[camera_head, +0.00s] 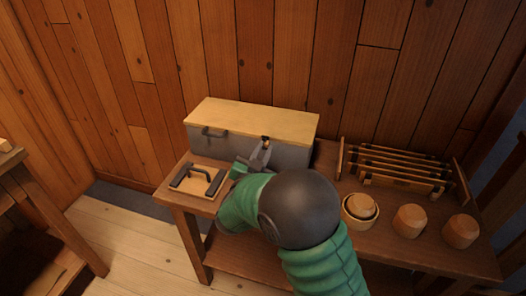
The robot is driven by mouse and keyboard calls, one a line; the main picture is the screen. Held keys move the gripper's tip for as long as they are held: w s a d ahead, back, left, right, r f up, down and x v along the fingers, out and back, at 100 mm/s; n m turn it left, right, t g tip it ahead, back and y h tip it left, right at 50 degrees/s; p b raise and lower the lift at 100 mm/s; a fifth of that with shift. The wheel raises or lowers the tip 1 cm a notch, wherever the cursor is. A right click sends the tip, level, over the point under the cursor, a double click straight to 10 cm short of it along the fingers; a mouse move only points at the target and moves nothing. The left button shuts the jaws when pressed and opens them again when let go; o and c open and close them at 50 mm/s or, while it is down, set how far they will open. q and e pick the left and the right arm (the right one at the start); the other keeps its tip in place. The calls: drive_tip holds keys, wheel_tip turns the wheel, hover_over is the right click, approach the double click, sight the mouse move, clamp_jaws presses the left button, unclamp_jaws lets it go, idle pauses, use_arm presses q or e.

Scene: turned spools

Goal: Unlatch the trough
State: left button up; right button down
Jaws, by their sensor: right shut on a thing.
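The trough (293,150) is a grey box with a pale wooden lid (252,117), standing at the back left of the wooden table. The lid lies closed on top. A dark handle (214,132) is on its front at the left. A small dark latch part (266,139) shows at the middle of the front, under the lid's edge. My right gripper (262,150) is at that spot, against the trough's front, shut on the latch. My green sleeve and dark round joint hide part of the trough's lower front. My left gripper is not in view.
A wooden rack with dark bars (402,167) stands to the right. Wooden spools or cups (409,221) sit in front of it. A plank wall is close behind.

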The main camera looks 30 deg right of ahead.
drive_tip(key=shift+s+d+f+m+b, duration=0.25)
drive_tip(key=shift+f+m+b, duration=0.2)
drive_tip(key=shift+m+b, duration=1.45)
drive_tip(key=shift+s+d+f+m+b, duration=0.25)
drive_tip(key=shift+f+m+b, duration=0.2)
drive_tip(key=shift+m+b, duration=1.4)
drive_tip(key=shift+s+d+f+m+b, duration=0.2)
drive_tip(key=shift+f+m+b, duration=0.25)
drive_tip(key=shift+m+b, duration=1.45)
drive_tip(key=c, duration=1.4)
unclamp_jaws()
drive_tip(key=shift+m, duration=0.25)
drive_tip(key=shift+r, duration=0.1)
